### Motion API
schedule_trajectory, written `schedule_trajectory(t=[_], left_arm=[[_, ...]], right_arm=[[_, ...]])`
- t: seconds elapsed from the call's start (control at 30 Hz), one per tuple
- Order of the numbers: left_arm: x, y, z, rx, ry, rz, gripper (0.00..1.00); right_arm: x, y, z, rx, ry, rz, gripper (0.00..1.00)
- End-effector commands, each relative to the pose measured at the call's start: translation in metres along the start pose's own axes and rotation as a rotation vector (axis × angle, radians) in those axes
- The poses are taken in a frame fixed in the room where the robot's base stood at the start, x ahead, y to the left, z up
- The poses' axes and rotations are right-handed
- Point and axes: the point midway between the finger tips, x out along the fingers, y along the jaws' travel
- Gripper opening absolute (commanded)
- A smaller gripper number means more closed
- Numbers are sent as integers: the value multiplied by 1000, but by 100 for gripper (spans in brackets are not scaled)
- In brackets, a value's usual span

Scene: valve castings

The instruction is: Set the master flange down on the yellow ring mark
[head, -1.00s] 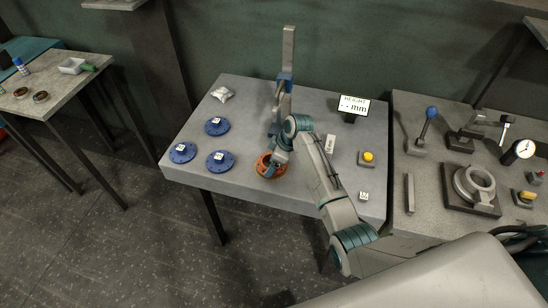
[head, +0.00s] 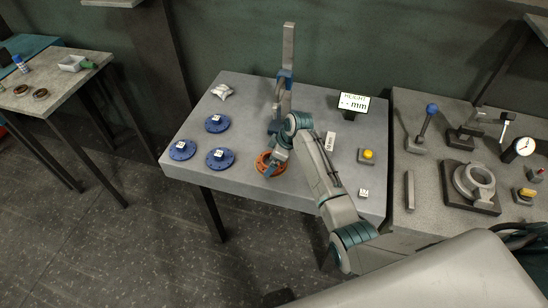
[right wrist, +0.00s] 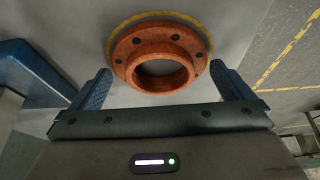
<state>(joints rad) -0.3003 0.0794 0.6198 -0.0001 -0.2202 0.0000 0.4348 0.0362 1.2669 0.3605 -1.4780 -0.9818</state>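The orange master flange (right wrist: 160,62) lies flat on the grey table, inside the yellow ring mark (right wrist: 122,27). The ring's far arc shows around it in the right wrist view; its near side is hidden. In the head view the flange (head: 264,168) is at the table's front edge, partly covered by my right gripper (head: 271,170). In the right wrist view my right gripper (right wrist: 163,86) is open, one finger to each side of the flange, with visible gaps and nothing held. My left gripper is not in view.
Three blue flanges (head: 220,159) with white tags lie to the left. A height display (head: 353,103), a yellow button (head: 367,155) and a small tagged block (head: 363,193) are to the right.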

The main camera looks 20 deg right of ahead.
Motion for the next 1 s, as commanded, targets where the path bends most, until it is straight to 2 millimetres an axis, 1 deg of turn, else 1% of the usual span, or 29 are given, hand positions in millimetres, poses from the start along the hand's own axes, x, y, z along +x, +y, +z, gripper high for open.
schedule_trajectory(t=[0.13,0.27,0.37,0.6,0.7,0.83,1.0], left_arm=[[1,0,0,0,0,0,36],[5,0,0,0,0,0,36],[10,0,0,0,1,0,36],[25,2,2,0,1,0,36],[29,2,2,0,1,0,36],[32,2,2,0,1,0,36],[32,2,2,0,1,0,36]], right_arm=[[1,-1,2,1,-3,-3,100],[-8,0,2,1,-1,0,100],[-23,0,2,-1,-1,3,100],[-73,1,2,-1,0,5,100],[-89,1,1,-1,1,4,100],[-103,0,1,-1,0,1,100],[-108,0,0,0,0,0,100]])
